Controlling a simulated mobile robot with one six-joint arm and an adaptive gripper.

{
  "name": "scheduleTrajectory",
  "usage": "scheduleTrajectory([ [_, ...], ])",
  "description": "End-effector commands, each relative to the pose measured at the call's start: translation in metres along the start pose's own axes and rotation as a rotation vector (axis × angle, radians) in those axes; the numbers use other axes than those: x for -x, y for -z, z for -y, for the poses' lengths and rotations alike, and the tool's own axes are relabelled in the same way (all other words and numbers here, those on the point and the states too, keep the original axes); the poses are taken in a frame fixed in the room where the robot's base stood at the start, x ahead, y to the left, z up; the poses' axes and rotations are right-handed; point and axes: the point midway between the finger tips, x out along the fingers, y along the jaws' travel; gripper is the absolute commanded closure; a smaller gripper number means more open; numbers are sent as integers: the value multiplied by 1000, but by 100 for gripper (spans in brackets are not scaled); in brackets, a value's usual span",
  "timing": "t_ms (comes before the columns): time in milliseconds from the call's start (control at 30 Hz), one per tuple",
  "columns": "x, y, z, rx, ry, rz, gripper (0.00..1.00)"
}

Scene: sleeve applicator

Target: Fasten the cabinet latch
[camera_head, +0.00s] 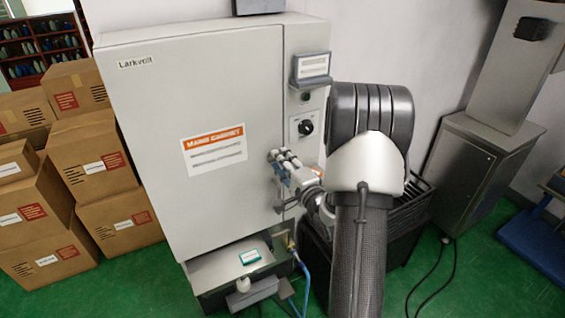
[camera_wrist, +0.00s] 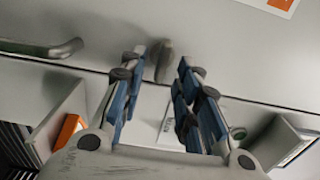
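The cabinet (camera_head: 240,75) is a tall pale grey box with its door shut flush along a vertical seam. The latch (camera_wrist: 164,62) is a small grey oval knob by the door seam in the wrist view. It lies mostly on the door side, crosswise to the seam. In the head view my gripper hides it. My gripper (camera_head: 281,163) is at the seam, and it also shows in the wrist view (camera_wrist: 160,62). Its blue-padded fingers are open, one on each side of the latch. Small gaps show on both sides, and I see no firm grip.
A door handle (camera_wrist: 45,48) is left of the latch in the wrist view. A rotary switch (camera_head: 305,127) and a display box (camera_head: 311,68) are on the side panel. Cardboard boxes (camera_head: 90,150) stand left. A black crate (camera_head: 405,215) and a steel cabinet (camera_head: 480,170) stand right.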

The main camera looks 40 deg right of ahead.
Motion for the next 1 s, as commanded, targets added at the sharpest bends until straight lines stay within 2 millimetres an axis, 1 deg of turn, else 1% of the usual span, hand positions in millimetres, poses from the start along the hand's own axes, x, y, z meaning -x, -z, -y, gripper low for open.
scheduleTrajectory([
  [167, 4, 0, 0, 0, -1, -1, 70],
  [267, 16, 1, 0, -1, -1, -3, 70],
  [367, 36, 2, 0, -1, -2, -5, 70],
  [500, 67, 2, 0, -2, -3, -6, 70],
  [600, 87, 2, 0, -1, -2, -6, 70],
  [700, 103, 1, 0, -2, -1, -4, 70],
  [833, 116, 1, 0, 0, 0, -2, 70],
  [1000, 120, 0, 0, 0, 1, 0, 70],
])
